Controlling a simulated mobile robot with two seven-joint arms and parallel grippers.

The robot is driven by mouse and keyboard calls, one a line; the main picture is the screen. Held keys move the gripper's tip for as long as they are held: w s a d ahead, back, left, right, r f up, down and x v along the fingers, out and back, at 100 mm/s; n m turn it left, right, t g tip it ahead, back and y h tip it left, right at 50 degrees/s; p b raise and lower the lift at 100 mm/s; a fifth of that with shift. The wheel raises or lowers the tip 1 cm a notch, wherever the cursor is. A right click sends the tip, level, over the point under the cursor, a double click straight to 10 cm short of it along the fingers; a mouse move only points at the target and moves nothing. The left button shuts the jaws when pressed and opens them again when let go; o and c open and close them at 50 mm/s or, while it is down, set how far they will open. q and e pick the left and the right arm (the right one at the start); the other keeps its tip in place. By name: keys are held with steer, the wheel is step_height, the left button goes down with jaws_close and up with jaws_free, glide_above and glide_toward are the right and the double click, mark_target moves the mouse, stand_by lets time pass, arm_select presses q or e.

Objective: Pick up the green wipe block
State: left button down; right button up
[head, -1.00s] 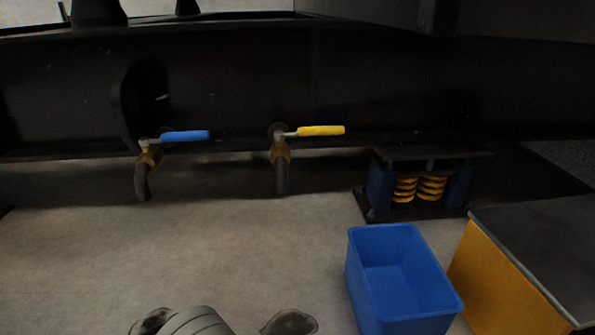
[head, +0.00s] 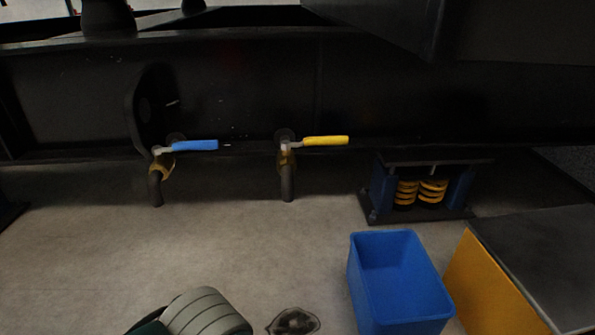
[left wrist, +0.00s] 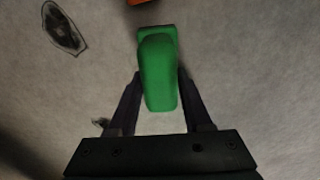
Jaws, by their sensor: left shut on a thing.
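The green wipe block (left wrist: 158,72) shows in the left wrist view, between the two dark fingers of my left gripper (left wrist: 160,95). The left gripper is shut on it, with a finger at each side. The block stands out beyond the fingertips, above a pale grey floor in the picture. I cannot tell whether it touches the floor. The block is not clearly visible in the head view. My right gripper is in neither view.
A blue open bin (head: 398,285) stands on the floor beside a yellow-sided box with a dark top (head: 500,280). Blue-handled (head: 195,146) and yellow-handled (head: 325,141) valves sit along the dark frame. A dark stain (head: 292,321) marks the floor. An orange thing (left wrist: 138,2) shows at the wrist view's top edge.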

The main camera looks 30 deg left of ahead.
arm_select(q)
step_height(320, 180, up, 15)
steer(key=p, duration=1.1)
steer(key=shift+f, duration=0.15)
